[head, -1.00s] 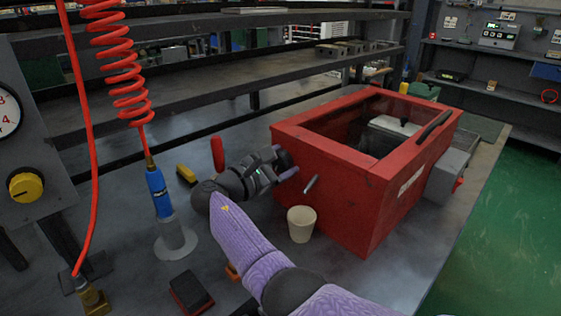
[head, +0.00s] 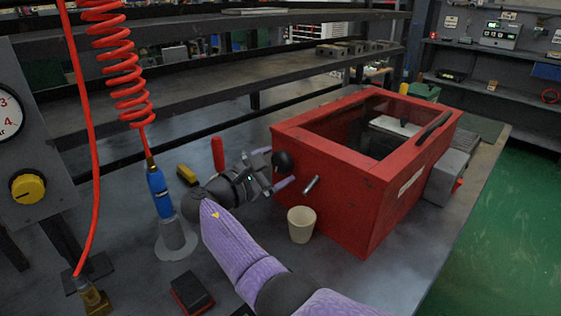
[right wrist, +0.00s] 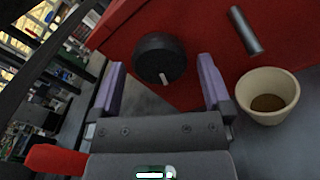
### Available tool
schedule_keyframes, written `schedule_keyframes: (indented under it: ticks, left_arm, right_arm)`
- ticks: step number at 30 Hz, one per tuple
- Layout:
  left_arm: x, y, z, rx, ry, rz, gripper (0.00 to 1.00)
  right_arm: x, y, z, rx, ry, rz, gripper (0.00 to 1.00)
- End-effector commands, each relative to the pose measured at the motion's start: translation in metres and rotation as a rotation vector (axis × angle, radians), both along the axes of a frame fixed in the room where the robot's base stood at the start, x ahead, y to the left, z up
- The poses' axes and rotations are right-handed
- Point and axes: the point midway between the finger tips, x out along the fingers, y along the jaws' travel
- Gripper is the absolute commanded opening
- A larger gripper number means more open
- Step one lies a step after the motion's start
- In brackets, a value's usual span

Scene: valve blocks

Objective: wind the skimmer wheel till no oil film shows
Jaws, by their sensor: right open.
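The skimmer wheel is a black round knob (right wrist: 160,59) with a pale mark at its lower edge, on the side of a red tank (head: 335,165). It also shows in the head view (head: 282,162). My right gripper (right wrist: 161,85) is open in front of the knob, its purple fingers on either side and apart from it. The gripper also shows in the head view (head: 277,172). A metal spout (right wrist: 246,31) sticks out of the tank above a cream cup (right wrist: 268,97), which holds something brown. The tank's inside is dark, and I cannot tell whether a film shows. My left gripper is not in view.
A red upright handle (head: 218,155) stands behind my right wrist. A blue air tool (head: 159,192) on a coiled red hose sits in a grey stand at left. A black and red block (head: 191,293) lies at the front. The cup (head: 301,224) stands close to the tank.

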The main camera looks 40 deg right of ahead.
Motion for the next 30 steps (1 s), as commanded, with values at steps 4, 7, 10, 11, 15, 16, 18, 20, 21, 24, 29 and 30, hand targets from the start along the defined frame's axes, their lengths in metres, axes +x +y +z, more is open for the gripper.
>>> schedule_keyframes:
  ticks: [4, 7, 10, 11, 15, 16, 18, 20, 21, 24, 29, 30]
  left_arm:
    - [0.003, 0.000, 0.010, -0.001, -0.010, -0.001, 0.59]
    - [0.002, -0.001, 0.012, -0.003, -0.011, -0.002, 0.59]
    - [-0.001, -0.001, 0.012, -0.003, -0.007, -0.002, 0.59]
    - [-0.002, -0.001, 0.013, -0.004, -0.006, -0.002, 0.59]
    - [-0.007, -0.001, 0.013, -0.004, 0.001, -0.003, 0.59]
    - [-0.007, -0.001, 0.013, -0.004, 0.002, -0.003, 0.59]
    - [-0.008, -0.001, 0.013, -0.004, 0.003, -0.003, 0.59]
    - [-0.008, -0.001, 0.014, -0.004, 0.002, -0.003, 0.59]
    - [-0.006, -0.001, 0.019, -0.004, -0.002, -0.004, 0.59]
    - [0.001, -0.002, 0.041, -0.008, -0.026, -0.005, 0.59]
    - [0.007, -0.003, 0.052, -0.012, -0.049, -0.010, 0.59]
    - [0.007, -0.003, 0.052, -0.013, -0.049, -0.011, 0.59]
  right_arm:
    - [-0.003, 0.040, 0.003, 0.002, 0.000, 0.005, 1.00]
    - [-0.005, 0.061, 0.002, 0.001, 0.000, 0.003, 1.00]
    - [-0.006, 0.074, 0.001, 0.001, 0.001, 0.002, 1.00]
    - [-0.006, 0.077, 0.001, 0.002, 0.000, 0.001, 1.00]
    - [-0.007, 0.079, 0.000, 0.000, 0.000, 0.000, 1.00]
    - [-0.007, 0.079, 0.000, 0.000, 0.000, 0.000, 1.00]
    - [-0.007, 0.079, 0.000, 0.000, 0.000, 0.000, 1.00]
    - [-0.007, 0.080, 0.001, -0.001, 0.011, 0.001, 1.00]
    - [-0.005, 0.083, 0.003, -0.006, 0.072, 0.010, 1.00]
    - [-0.003, 0.093, 0.009, -0.036, 0.420, 0.023, 1.00]
    - [-0.008, 0.090, 0.004, -0.069, 0.775, -0.001, 1.00]
    - [-0.008, 0.084, 0.002, -0.068, 0.790, -0.003, 1.00]
